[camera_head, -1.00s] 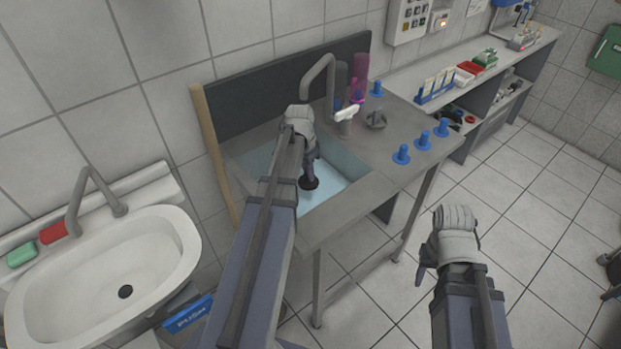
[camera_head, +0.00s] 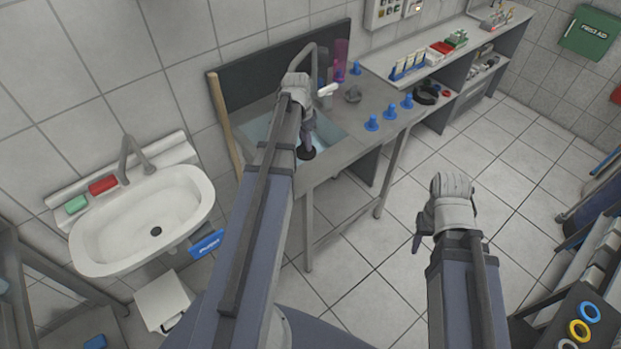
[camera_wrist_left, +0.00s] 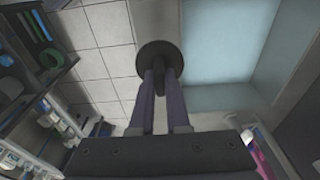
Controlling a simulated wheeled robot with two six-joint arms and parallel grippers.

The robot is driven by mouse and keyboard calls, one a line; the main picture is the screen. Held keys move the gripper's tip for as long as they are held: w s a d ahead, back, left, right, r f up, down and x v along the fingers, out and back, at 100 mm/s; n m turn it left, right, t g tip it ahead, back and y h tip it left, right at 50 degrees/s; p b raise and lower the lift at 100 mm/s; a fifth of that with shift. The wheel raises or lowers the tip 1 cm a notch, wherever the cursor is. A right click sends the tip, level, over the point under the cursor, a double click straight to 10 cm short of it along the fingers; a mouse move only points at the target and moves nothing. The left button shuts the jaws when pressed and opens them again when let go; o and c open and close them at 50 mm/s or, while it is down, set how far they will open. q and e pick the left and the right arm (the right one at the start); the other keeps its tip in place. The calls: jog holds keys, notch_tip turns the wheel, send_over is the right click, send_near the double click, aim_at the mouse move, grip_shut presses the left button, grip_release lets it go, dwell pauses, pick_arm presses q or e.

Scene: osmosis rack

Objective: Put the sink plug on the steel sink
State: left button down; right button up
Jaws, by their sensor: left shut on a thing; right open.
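The steel sink (camera_head: 345,140) is a grey worktop with a light-blue filled basin (camera_head: 255,130) and a bent tap. The black round sink plug (camera_head: 307,153) is held in my left gripper (camera_head: 306,142), near the basin's front edge. In the left wrist view, the plug (camera_wrist_left: 150,55) sits between the two fingertips (camera_wrist_left: 160,80), with the blue basin to its right and floor tiles to its left. I cannot tell its exact height. My arm hides part of the basin. My right gripper (camera_head: 421,238) is empty, over the floor in front of the sink.
A white washbasin (camera_head: 140,215) is at the left. A shelf bench (camera_head: 440,60) with racks runs along the back right. The floor between is clear.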

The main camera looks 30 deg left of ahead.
pick_arm(q)
jog(key=shift+s+d+r, duration=0.15)
jog(key=shift+r, duration=0.1)
jog(key=shift+f+b, duration=0.6)
jog(key=shift+f, duration=0.2)
notch_tip(320, 180, down, 9)
jog(key=b, duration=0.9)
jog(key=shift+r, duration=0.1)
jog(key=c, duration=0.9)
grip_release()
